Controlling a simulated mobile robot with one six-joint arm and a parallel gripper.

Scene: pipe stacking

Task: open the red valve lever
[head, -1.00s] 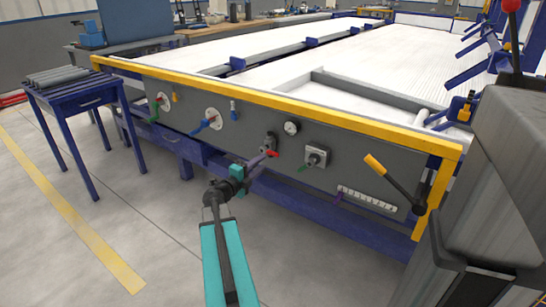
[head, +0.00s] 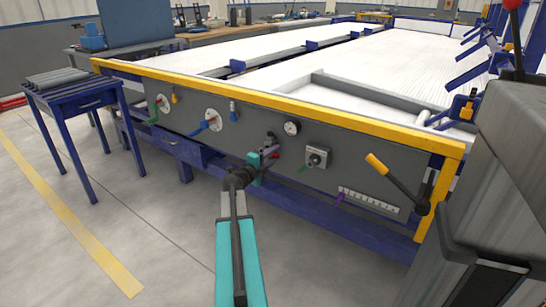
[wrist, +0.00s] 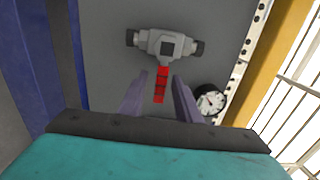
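The red valve lever (wrist: 161,84) hangs from a grey valve body (wrist: 166,44) on the panel in the wrist view. My gripper (wrist: 159,95) is open, with one purple finger on each side of the lever. A gap shows between the lever and each finger, so it is not gripped. In the head view my gripper (head: 269,157) is at the panel, in front of the valve. It hides most of the lever there, and only a small bit of red (head: 275,156) shows.
A round gauge (head: 292,128) sits right of the valve, with a green-handled switch (head: 317,156) beyond. Blue (head: 205,126) and green (head: 154,115) valve handles are to the left. A yellow-gripped lever (head: 377,163) sticks out at the right. A yellow rail (head: 300,106) runs above the panel.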

